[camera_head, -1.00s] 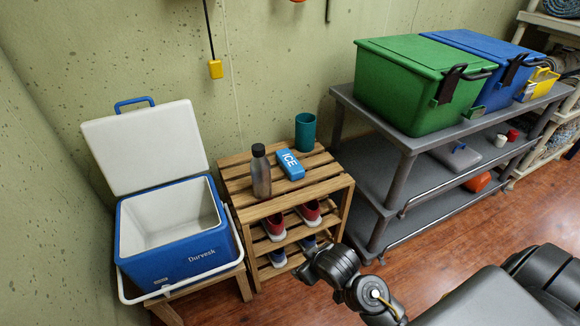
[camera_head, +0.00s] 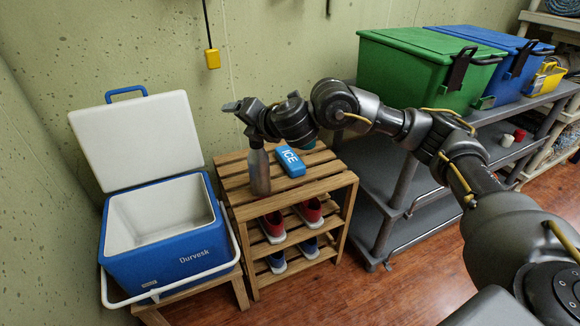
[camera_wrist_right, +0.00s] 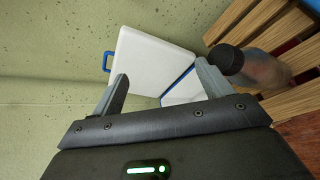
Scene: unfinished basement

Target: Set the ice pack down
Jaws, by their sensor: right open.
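The blue ice pack (camera_head: 290,162), marked ICE, lies flat on the top slats of the wooden shoe rack (camera_head: 238,184). It touches no gripper. My right gripper (camera_head: 243,107) is above the rack's back left part, close to the top of the grey metal bottle (camera_head: 260,172). In the right wrist view its two fingers (camera_wrist_right: 160,84) are apart with nothing between them. There the bottle (camera_wrist_right: 262,68) lies just outside the right finger. My left gripper is not in view.
An open blue cooler (camera_head: 170,258) with a raised white lid (camera_head: 140,140) stands at left. Shoes (camera_head: 310,210) fill the lower rack shelves. A teal cup (camera_head: 308,145) is mostly hidden behind my arm. A green bin (camera_head: 415,70) and blue bin stand on the grey shelving at right.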

